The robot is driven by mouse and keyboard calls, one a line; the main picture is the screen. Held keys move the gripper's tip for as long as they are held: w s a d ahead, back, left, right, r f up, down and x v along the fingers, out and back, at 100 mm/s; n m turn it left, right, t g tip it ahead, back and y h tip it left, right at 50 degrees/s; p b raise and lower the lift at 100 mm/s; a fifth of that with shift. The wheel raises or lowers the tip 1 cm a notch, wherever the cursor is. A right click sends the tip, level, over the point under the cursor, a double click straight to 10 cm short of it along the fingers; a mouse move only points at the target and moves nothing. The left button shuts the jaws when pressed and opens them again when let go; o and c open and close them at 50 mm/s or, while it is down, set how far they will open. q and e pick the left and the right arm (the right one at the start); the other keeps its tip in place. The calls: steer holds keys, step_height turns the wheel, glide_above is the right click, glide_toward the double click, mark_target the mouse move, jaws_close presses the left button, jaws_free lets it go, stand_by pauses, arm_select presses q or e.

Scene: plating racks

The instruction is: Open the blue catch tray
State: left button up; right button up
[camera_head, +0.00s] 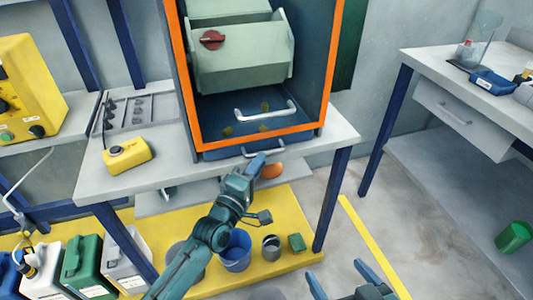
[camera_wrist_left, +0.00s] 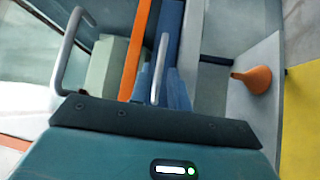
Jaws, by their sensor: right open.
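The blue catch tray (camera_head: 222,153) sits under the orange-edged cabinet opening. Its pale bar handle (camera_head: 270,149) faces me. The handle also shows in the left wrist view (camera_wrist_left: 158,72), beside the tray's blue front (camera_wrist_left: 170,25). My left gripper (camera_head: 257,161) is at the tray handle. In the left wrist view its blue fingers (camera_wrist_left: 160,88) lie on either side of the handle bar, very close to it. I cannot tell whether they grip it. The tray looks shut or nearly so. My right gripper (camera_head: 340,279) is open and empty, low in the head view.
Above the tray, the cabinet holds a pale green drum (camera_head: 240,55) and a larger white handle (camera_head: 265,112). An orange funnel (camera_head: 272,170) is just beside my left gripper. A yellow box (camera_head: 127,155) sits on the bench at left.

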arm_select(q)
steer(key=shift+x, duration=2.3)
jaws_close()
